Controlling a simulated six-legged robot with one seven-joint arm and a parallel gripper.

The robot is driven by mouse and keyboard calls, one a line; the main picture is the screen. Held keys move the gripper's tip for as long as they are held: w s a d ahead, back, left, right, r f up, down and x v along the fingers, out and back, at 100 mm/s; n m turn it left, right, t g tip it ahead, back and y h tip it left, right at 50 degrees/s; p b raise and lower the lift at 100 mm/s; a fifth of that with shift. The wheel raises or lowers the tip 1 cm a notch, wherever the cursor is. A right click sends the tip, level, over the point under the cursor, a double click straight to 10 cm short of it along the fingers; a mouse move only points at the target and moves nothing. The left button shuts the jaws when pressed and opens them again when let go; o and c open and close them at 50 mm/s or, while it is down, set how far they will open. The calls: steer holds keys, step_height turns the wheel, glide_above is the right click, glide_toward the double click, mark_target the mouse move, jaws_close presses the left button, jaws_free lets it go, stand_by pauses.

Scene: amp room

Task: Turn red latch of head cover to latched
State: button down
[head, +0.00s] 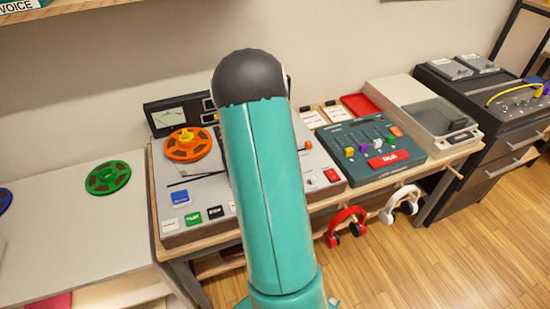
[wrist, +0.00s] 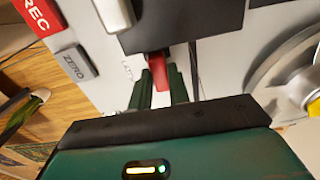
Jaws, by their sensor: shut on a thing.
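The head cover (wrist: 185,22) shows in the wrist view as a dark block at the top. The red latch (wrist: 158,64) sticks out below its edge. My gripper (wrist: 160,82) is shut on the latch, with one green finger on each side of it. Part of the latch is hidden between the fingers. In the head view my teal arm blocks the middle of the tape machine (head: 195,213), so the latch, the head cover and my gripper are hidden there.
In the wrist view a red REC button (wrist: 42,14), a grey ZERO button (wrist: 74,62) and a silver reel (wrist: 290,75) lie near my gripper. In the head view a teal mixer (head: 370,150) stands right of the tape machine. Red headphones (head: 347,223) hang from the table's front.

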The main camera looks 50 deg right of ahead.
steer(key=c, duration=1.3)
jaws_free()
step_height(320, 180, up, 14)
steer(key=shift+f, duration=0.1)
